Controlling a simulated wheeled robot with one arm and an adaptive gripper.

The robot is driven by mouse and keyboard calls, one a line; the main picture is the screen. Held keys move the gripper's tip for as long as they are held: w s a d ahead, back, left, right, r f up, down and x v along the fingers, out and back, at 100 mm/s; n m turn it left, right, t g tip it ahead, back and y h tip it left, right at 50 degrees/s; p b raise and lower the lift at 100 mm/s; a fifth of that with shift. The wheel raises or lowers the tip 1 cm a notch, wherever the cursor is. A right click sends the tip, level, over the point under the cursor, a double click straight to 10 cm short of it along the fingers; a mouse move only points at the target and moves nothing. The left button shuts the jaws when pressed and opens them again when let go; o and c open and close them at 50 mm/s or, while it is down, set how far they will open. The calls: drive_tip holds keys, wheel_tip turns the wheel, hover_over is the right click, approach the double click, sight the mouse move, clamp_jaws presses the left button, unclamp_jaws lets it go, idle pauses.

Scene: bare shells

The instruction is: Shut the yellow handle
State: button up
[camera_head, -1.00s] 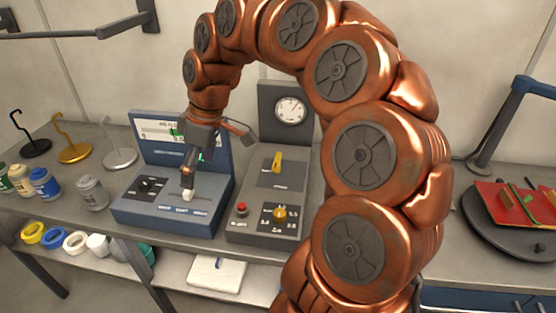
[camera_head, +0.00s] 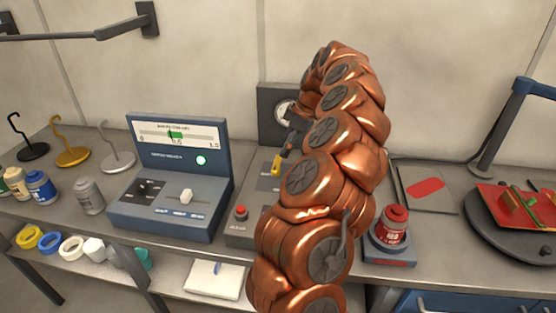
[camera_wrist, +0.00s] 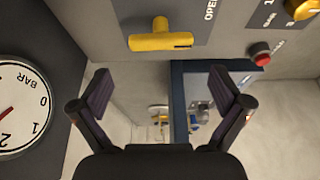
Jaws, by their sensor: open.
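The yellow handle (camera_head: 276,165) stands on the grey gauge panel, mostly hidden behind my arm in the head view. In the wrist view the yellow handle (camera_wrist: 161,37) is a T-shaped lever on a grey plate, with the word "OPEN" beside it. My gripper (camera_wrist: 163,82) is open and empty, its two fingers apart. The handle lies above the space between the fingers in the wrist view and is not between them. In the head view my gripper (camera_head: 293,140) is partly hidden by my arm, close to the handle.
A pressure gauge (camera_wrist: 22,108) stands at the left of the wrist view. A red button (camera_head: 240,212) and a yellow knob (camera_wrist: 302,8) are on the same panel. A blue console (camera_head: 172,213) with a white slider (camera_head: 186,197) stands left; a red jar (camera_head: 394,225) stands right.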

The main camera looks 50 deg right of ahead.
sight(277, 162)
drive_tip(key=shift+p+x, duration=1.05)
drive_tip(key=shift+x, duration=2.35)
drive_tip(key=shift+c, duration=0.2)
drive_tip(key=shift+a, duration=0.1)
drive_tip(key=c, duration=0.7)
drive_tip(key=shift+c, duration=0.2)
